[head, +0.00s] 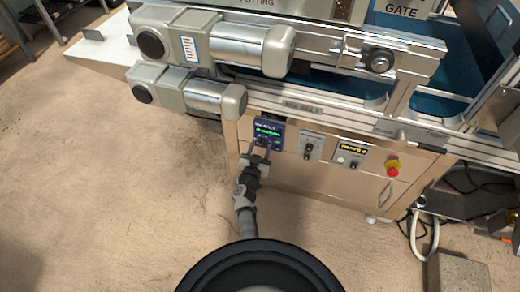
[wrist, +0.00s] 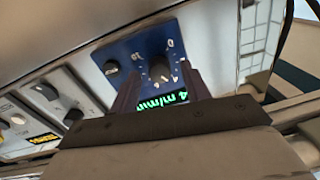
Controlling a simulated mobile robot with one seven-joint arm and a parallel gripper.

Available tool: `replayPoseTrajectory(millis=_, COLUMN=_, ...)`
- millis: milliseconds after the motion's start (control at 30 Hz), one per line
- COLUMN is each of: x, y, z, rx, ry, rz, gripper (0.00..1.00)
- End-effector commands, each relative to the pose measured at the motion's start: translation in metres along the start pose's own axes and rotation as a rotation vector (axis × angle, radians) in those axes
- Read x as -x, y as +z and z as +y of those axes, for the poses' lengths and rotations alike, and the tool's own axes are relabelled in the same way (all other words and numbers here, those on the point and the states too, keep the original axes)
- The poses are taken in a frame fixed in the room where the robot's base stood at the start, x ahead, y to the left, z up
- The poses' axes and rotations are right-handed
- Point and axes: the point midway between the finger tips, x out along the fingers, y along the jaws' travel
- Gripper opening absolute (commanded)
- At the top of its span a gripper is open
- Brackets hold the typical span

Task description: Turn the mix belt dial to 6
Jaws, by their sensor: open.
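The mix belt panel is a small blue plate (head: 269,126) on the machine's front, with a green lit display. In the wrist view the blue panel (wrist: 133,50) appears tilted and upside down. Its dial (wrist: 158,68) is a dark knob ringed by white numbers and tick marks. The green display (wrist: 163,99) seems to read 4 m/min and is partly hidden by my gripper. My gripper (head: 260,149) is open in front of the panel. In the wrist view its fingers (wrist: 157,82) stand on either side of the dial; contact cannot be told. The pointer's exact setting is unclear.
Motor housings (head: 215,97) overhang above. The floor at left is clear.

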Motion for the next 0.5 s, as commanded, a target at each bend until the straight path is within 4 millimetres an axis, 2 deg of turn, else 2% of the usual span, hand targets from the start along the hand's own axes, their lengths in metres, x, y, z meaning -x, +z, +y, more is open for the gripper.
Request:
replayPoseTrajectory(millis=133, x=0.0002, y=0.0, z=0.0002, rx=0.0, ry=0.0, rz=0.0, gripper=0.45)
replayPoseTrajectory(millis=400, x=0.0005, y=0.0001, z=0.0002, rx=0.0, ry=0.0, rz=0.0, gripper=0.1)
replayPoseTrajectory(millis=467, x=0.0005, y=0.0001, z=0.0002, rx=0.0, ry=0.0, rz=0.0, gripper=0.02)
replayPoseTrajectory(millis=500, x=0.0005, y=0.0001, z=0.0002, rx=0.0, ry=0.0, rz=0.0, gripper=0.02)
